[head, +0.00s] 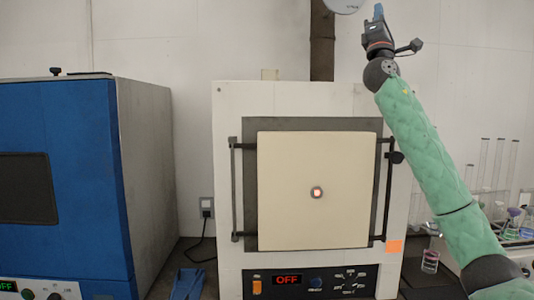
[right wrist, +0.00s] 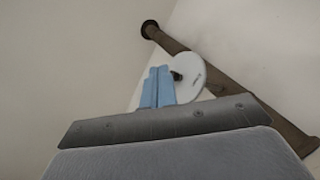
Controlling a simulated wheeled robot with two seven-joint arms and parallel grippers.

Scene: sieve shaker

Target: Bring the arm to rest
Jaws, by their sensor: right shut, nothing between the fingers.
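My right arm, in a green padded sleeve, rises from the lower right of the head view. My right gripper (head: 379,12) is raised high, above and to the right of the white furnace. Its blue fingers also show in the right wrist view (right wrist: 157,87), shut together with nothing between them. Beyond them in that view are the wall, a brown pipe (right wrist: 190,58) and a white disc (right wrist: 187,76). My left gripper is in neither view.
A white furnace (head: 228,180) with a closed cream door and an OFF display stands in the middle. A blue-fronted oven (head: 60,130) is at the left. Glassware in a rack and a small beaker (head: 430,262) stand at the right, beside my arm. A blue object (head: 187,284) lies between the oven and furnace.

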